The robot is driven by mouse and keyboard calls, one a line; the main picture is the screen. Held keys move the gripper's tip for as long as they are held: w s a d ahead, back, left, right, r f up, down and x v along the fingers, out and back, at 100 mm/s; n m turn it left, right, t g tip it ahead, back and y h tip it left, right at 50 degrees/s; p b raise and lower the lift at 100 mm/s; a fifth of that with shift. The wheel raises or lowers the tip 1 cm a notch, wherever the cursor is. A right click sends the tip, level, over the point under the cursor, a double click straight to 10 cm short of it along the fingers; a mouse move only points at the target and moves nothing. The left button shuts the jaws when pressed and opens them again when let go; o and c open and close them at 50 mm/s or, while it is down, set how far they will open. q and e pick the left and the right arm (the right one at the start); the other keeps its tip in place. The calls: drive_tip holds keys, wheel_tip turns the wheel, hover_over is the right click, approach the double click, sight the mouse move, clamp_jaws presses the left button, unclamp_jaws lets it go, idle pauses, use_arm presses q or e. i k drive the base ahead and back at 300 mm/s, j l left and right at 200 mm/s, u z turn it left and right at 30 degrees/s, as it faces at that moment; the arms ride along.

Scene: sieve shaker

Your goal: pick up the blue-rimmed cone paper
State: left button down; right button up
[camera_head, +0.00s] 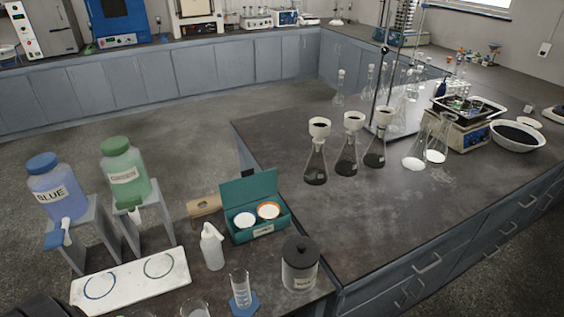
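An open teal box (262,190) stands on the near bench with its lid up at the back. Two round white papers lie in it side by side. The left one, the blue-rimmed cone paper (245,219), has a thin edge whose blue is hard to make out at this size. The right one, an orange-rimmed paper (268,210), has a clear orange edge. Neither of my grippers shows in the head view.
A white squeeze bottle (212,247) stands left of the box, and a black-lidded jar (300,264) stands in front at the right. A white board with two rings (130,281) lies at the left. Flasks with funnels (317,155) stand behind on the large bench.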

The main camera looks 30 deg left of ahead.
sight(244, 220)
drive_tip(key=l+u, duration=0.1)
drive_tip(key=u, duration=1.1)
